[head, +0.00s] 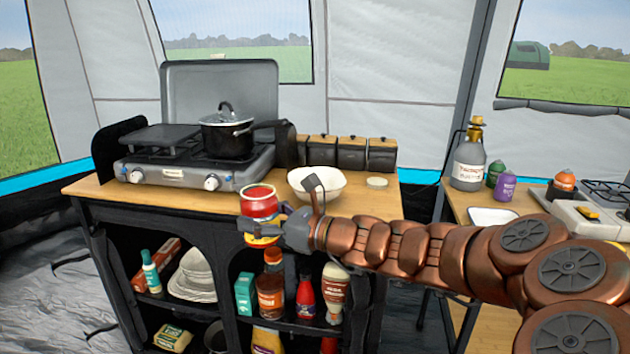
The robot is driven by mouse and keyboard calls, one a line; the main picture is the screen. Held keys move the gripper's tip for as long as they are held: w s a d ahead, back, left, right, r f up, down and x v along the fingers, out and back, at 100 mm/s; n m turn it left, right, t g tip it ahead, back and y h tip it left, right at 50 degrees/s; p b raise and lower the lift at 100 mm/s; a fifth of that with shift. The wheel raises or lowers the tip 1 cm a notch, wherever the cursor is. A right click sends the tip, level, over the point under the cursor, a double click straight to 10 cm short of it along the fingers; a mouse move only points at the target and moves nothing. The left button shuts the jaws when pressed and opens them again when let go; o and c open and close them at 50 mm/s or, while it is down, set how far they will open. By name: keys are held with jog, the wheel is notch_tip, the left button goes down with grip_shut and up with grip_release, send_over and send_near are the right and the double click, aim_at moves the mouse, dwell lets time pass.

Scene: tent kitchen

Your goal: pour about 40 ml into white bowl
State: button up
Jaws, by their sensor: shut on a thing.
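The white bowl (330,190) stands on the wooden counter top, its rim facing up. Its inside is mostly hidden by its near wall, and part of my gripper's arm end overlaps it. My gripper (268,228) is shut on a red jar (259,208) with a pale band and yellow lower down. The jar is roughly upright at the counter's front edge, to the left of the bowl and nearer to me. A gap shows between jar and bowl. Its top looks red; I cannot tell how full it is.
A two-burner stove (200,175) with a black pot (228,138) stands behind left. Several dark canisters (350,153) line the counter's back. A small pale round item (377,183) lies right of the bowl. Shelves below hold bottles and plates (193,277). A side table with bottles (468,165) stands right.

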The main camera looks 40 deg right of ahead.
jog(key=w+d+r+m+h+b, duration=0.2)
jog(key=w+d+m+h, duration=0.1)
jog(key=d, duration=0.5)
jog(key=w+d+r+m+h+b, duration=0.1)
jog(key=w+d+m+h+b, duration=0.1)
jog(key=w+d+h, duration=0.4)
jog(key=shift+w+d+r+m+t, duration=0.4)
jog(key=shift+w+d, duration=0.45)
jog(key=shift+d, duration=0.55)
jog(key=shift+r, duration=0.1)
jog(key=m+p, duration=0.1)
jog(key=p, duration=0.3)
jog(key=d+m+g+p, duration=0.1)
jog(key=m+p, duration=0.1)
jog(key=p, duration=0.2)
jog(key=d+r+m+p, duration=0.1)
jog(key=m+p, duration=0.1)
jog(key=p, duration=0.2)
jog(key=shift+w+d+r+y, duration=0.1)
jog(key=shift+y, duration=0.3)
jog(key=p, duration=0.1)
jog(key=m+p, duration=0.1)
jog(key=p, duration=0.1)
jog(key=shift+d+f+m+g, duration=0.2)
jog(key=shift+d+m+g, duration=0.1)
jog(key=shift+d, duration=0.05)
jog(key=shift+p, duration=0.5)
jog(key=shift+d+f+m+y+p, duration=0.1)
jog(key=shift+m+y+p, duration=0.2)
jog(key=shift+m+p, duration=0.55)
